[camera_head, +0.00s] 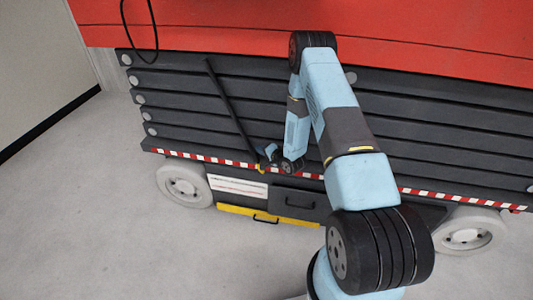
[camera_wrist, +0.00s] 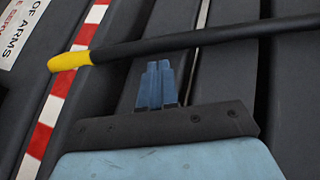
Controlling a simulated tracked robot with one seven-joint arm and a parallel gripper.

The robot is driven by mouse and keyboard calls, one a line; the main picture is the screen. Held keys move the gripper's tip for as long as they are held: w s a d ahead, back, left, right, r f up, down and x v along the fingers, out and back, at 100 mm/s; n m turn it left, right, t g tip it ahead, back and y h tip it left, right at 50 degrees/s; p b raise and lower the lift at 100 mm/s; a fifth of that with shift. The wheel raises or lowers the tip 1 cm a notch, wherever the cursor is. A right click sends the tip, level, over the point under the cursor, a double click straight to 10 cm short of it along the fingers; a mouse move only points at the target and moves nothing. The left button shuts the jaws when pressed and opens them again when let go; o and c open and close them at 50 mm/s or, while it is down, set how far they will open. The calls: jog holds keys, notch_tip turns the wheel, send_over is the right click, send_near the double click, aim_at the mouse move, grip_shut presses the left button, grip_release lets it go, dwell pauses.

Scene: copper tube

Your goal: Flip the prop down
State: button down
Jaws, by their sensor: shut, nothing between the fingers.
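The prop is a long dark bar (camera_head: 230,108) that leans at a slant across the dark slats of the machine's side. It also crosses the upper part of the wrist view (camera_wrist: 215,36), with a yellow tip (camera_wrist: 69,61) at its left end. My gripper (camera_head: 268,152) is beside the bar's lower end in the head view. In the wrist view its blue fingers (camera_wrist: 158,66) are together and empty, with their tips right by the bar's near edge. I cannot tell whether they touch it.
The machine has a red upper body (camera_head: 200,25), a red and white striped strip (camera_head: 225,162), a yellow-edged step (camera_head: 265,214) and pale wheels (camera_head: 186,184). A black cable (camera_head: 155,30) hangs at the upper left. The grey floor (camera_head: 90,220) is clear at left.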

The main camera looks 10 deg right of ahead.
jog(key=shift+x, duration=1.15)
